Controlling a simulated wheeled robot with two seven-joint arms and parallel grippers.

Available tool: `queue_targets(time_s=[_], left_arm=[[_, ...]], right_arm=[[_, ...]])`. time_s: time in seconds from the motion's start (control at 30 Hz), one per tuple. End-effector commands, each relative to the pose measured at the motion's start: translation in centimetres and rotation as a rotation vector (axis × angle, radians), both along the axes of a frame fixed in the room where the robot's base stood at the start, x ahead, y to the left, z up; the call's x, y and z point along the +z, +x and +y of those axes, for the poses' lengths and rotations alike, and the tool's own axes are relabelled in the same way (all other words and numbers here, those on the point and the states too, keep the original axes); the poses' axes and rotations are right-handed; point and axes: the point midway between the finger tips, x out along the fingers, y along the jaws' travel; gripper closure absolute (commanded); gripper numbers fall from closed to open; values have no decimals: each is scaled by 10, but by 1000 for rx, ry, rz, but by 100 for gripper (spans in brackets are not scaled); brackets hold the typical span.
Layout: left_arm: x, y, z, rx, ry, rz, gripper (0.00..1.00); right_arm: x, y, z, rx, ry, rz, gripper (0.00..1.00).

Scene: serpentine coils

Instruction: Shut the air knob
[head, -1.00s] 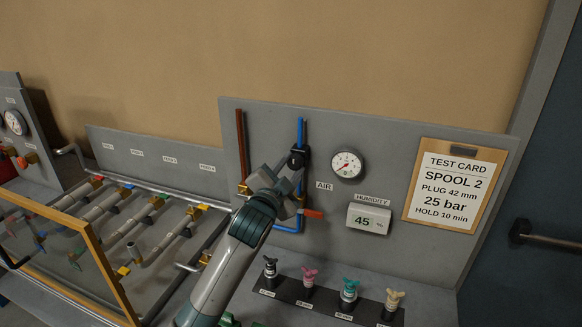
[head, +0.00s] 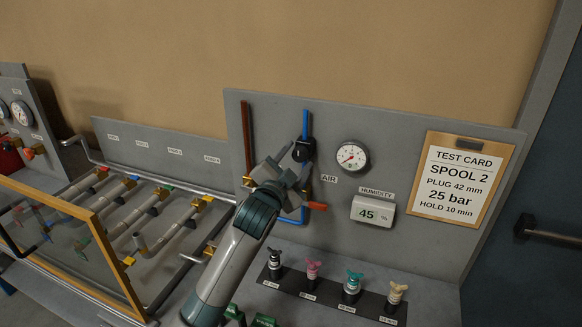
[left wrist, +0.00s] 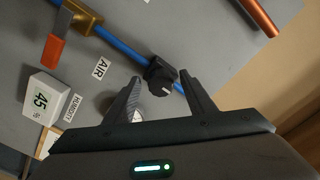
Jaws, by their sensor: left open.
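The air knob (head: 303,150) is a small black knob on the blue pipe (head: 305,122) of the grey panel, left of the AIR label (head: 329,178). It also shows in the left wrist view (left wrist: 160,76), with a pale mark on its face. My left gripper (head: 289,168) is open and empty, just below and left of the knob in the head view. In the left wrist view the knob appears between its two fingertips (left wrist: 159,78); I cannot tell whether either finger touches it. My right gripper is not in view.
An orange-handled valve (head: 317,206) sits lower on the blue pipe. A round gauge (head: 352,156) and a humidity display (head: 372,211) are to the right. Several small plugs stand on a black strip (head: 330,300) below. A yellow-framed guard (head: 125,268) is at the left.

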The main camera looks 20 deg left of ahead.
Motion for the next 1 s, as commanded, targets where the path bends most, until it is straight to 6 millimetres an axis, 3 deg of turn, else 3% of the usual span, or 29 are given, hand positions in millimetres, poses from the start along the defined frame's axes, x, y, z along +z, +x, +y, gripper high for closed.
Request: queue_targets(time_s=[0.37, 1.0], left_arm=[[-2, -26, 1, -1, 1, -2, 50], [-3, -142, 5, -1, 0, -1, 50]], right_arm=[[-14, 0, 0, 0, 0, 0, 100], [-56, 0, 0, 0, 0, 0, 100]])
